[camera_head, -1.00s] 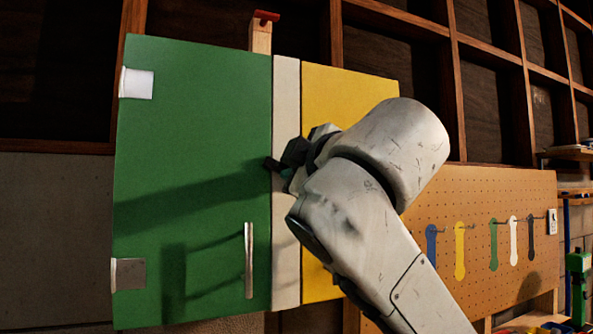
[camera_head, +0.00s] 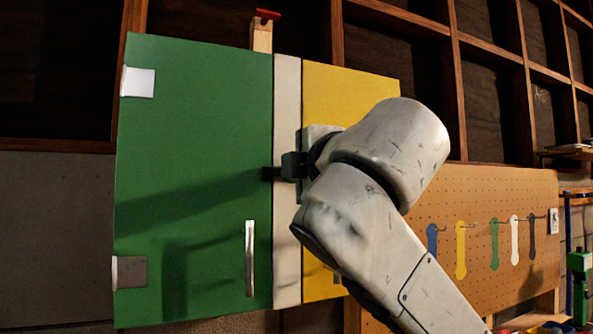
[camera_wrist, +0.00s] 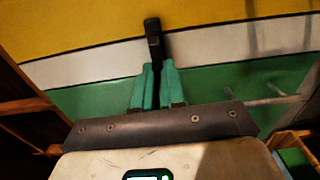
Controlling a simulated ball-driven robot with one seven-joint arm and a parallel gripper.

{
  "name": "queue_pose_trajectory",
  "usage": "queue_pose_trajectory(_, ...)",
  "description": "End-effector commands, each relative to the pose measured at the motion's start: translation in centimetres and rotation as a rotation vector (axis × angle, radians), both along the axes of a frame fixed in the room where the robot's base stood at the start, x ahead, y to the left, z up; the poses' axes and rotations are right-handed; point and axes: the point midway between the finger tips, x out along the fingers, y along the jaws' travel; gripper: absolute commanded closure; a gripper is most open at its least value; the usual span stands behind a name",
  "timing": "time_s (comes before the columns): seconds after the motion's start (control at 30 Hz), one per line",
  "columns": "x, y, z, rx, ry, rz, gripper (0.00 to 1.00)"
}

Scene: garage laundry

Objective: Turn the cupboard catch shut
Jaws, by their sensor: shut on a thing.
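The cupboard has a green door (camera_head: 190,140), a pale upright strip (camera_head: 287,100) beside it and a yellow panel (camera_head: 335,90) to the right. The dark catch (camera_wrist: 153,38) shows in the wrist view, lying across the pale strip. My gripper (camera_wrist: 157,70) has its teal fingers closed on the catch from both sides, near the strip's border with the green door. In the head view my gripper (camera_head: 292,166) is at the pale strip, and my wrist hides most of the grip. A short dark end reaches level over the green door's edge.
A metal handle (camera_head: 249,258) stands out from the lower green door. Two hinges (camera_head: 138,83) are on its left side. A pegboard (camera_head: 500,190) with several hanging coloured tools is at the right. Wooden shelving (camera_head: 430,60) stands behind.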

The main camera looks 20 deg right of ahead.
Motion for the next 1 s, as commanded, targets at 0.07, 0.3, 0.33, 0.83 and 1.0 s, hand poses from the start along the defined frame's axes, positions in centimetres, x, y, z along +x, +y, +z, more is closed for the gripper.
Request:
queue_pose_trajectory(0.07, 0.0, 0.2, -0.3, -0.006, 0.005, 0.003, 1.00)
queue_pose_trajectory(0.3, 0.0, 0.2, -0.3, -0.005, 0.006, 0.004, 0.89)
queue_pose_trajectory(0.33, 0.0, 0.2, -0.3, -0.005, 0.006, 0.004, 0.86)
queue_pose_trajectory(0.83, -0.2, 0.1, -0.1, -0.002, 0.001, 0.001, 0.64)
queue_pose_trajectory(1.0, -1.9, 0.1, -0.2, -0.002, -0.002, 0.002, 0.64)
